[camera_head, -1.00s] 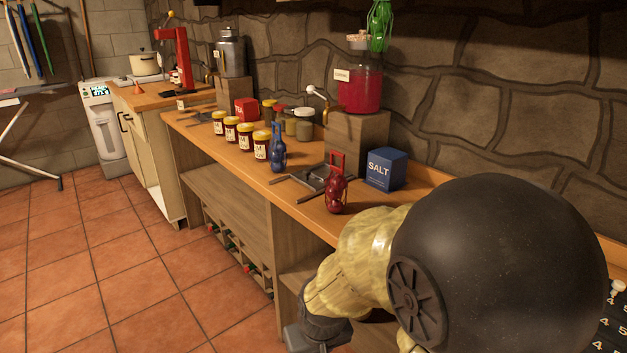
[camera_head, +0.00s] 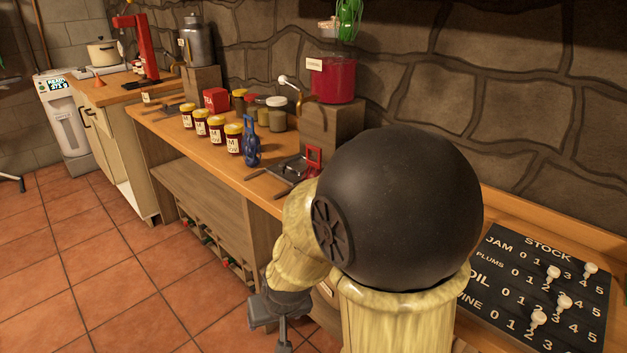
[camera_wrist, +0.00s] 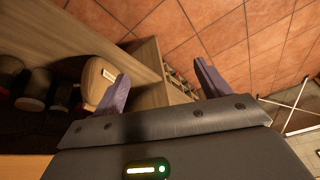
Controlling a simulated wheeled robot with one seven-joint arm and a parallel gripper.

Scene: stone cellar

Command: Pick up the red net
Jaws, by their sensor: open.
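The red net (camera_head: 314,158) stands on the wooden counter (camera_head: 262,186) in the head view. My gripper (camera_head: 282,325) is low in front of the counter, below and apart from the red net. In the wrist view its two fingers (camera_wrist: 163,84) are spread with nothing between them. The red net is not seen there.
Several yellow-lidded jars (camera_head: 217,130) line the counter's front. A red-filled dispenser (camera_head: 333,80) stands on a wooden block behind the red net. A stock board (camera_head: 540,290) with white pegs lies at right.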

